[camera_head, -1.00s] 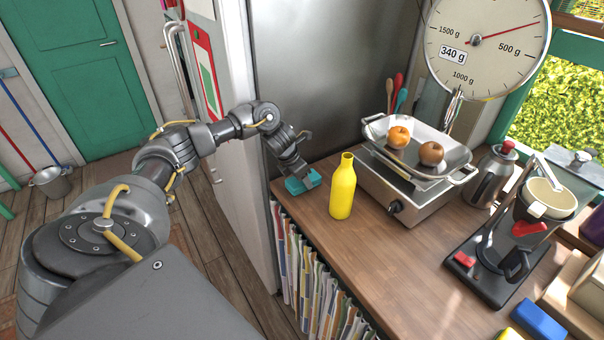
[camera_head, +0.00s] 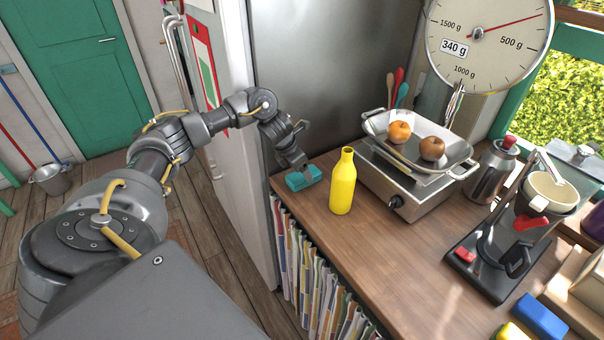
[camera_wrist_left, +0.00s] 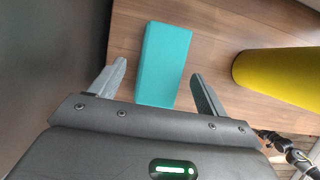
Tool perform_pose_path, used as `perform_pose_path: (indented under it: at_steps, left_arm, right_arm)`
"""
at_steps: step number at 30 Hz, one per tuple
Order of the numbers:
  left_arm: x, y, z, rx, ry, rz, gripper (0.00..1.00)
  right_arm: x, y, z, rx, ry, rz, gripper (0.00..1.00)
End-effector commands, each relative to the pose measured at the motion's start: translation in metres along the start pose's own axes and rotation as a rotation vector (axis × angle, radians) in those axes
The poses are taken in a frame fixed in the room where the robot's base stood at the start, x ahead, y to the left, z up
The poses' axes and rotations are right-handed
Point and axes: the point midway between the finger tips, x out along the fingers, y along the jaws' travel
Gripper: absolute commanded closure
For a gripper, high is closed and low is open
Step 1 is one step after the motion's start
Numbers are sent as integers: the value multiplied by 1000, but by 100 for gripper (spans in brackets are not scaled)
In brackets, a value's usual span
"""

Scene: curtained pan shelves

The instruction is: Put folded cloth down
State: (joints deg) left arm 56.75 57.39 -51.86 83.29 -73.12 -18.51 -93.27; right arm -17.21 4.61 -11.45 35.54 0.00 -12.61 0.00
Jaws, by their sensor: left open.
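The folded cloth is a teal block (camera_head: 304,178) lying on the wooden counter near its left end, beside the grey wall panel. It also shows in the left wrist view (camera_wrist_left: 164,62), flat on the wood. My left gripper (camera_head: 301,168) is just above the cloth in the head view. In the left wrist view its two fingers (camera_wrist_left: 158,85) are spread apart, with the cloth between and beyond them and a gap on each side. My right gripper is in neither view.
A yellow bottle (camera_head: 343,182) stands just right of the cloth. Behind it is a scale (camera_head: 402,193) with a metal pan holding two fruits. A coffee maker (camera_head: 500,245) stands farther right. Bare counter (camera_head: 390,255) lies in front of the scale.

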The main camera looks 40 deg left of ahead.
Motion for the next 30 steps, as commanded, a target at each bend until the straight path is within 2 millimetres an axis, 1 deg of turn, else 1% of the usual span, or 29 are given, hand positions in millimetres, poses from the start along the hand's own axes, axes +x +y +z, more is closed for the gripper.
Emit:
perform_pose_path:
  at_steps: [1, 7, 9, 12, 15, 18, 30]
  left_arm:
    - [-8, 1, -1, 3, -5, 3, 24]
    - [-52, 1, -1, 1, -5, 4, 24]
    - [-69, 1, 1, 2, -4, 4, 24]
    - [-85, 1, 1, 1, -3, 4, 24]
    - [-93, 1, 1, 0, -1, 2, 24]
    - [-98, 1, 0, -1, 0, 1, 24]
    - [-98, 0, 0, -1, 1, 0, 24]
  right_arm:
    - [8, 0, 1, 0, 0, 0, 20]
    - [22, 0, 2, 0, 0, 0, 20]
    - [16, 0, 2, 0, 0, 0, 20]
    - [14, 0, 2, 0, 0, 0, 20]
    - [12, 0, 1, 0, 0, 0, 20]
    - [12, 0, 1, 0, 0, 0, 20]
    - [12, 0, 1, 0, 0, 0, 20]
